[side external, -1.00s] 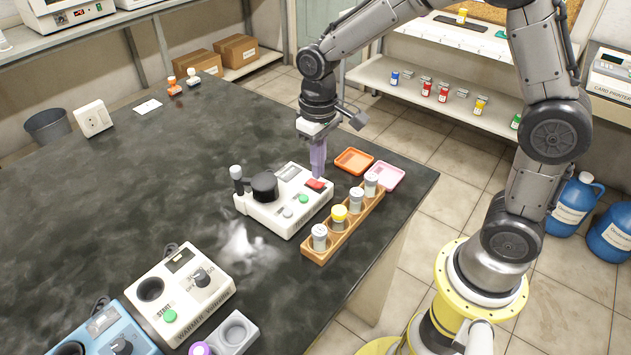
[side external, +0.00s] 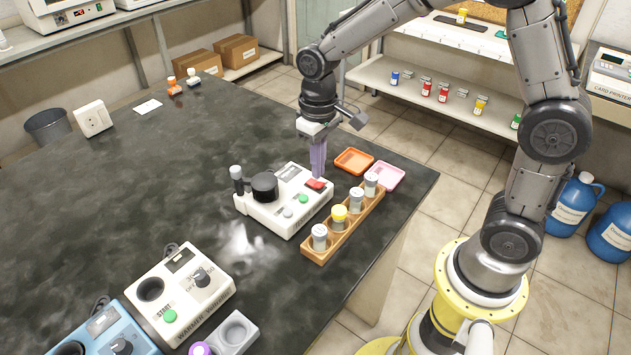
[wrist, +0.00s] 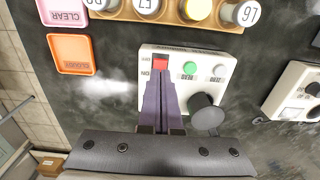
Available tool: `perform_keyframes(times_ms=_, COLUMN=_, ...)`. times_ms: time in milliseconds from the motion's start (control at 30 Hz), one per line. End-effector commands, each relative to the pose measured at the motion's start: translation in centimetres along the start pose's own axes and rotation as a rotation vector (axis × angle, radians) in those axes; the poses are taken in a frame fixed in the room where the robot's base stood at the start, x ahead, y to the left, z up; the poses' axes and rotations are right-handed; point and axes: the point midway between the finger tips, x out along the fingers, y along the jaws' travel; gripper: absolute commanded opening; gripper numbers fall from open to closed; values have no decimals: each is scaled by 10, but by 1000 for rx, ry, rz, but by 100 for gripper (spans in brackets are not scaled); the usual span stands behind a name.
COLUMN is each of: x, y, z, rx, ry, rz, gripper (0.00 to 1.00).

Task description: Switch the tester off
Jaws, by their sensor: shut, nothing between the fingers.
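The tester (side external: 285,203) is a white box on the dark bench, with a black round well (side external: 264,187), a green button (side external: 303,199), a grey button (side external: 288,213) and a red switch (side external: 316,184). My gripper (side external: 318,177) points down, its purple fingers shut and empty, with the tips at the red switch. In the wrist view the fingers (wrist: 161,78) reach up to the red switch (wrist: 160,63), which has small markings beside it. The fingertips look to be touching or just above the switch; I cannot tell which.
A wooden rack (side external: 335,237) with several capped vials stands close in front of the tester. An orange tray (side external: 354,161) and a pink tray (side external: 384,176) lie to its right. A white warming device (side external: 180,293) stands at the front left.

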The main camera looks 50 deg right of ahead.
Motion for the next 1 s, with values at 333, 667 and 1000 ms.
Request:
perform_keyframes(times_ms=333, x=0, y=0, z=0, rx=0, ry=0, rz=0, gripper=0)
perform_keyframes(times_ms=667, x=5, y=0, z=0, rx=0, ry=0, rz=0, gripper=0)
perform_keyframes(times_ms=1000, x=10, y=0, z=0, rx=0, ry=-1, rz=0, gripper=0)
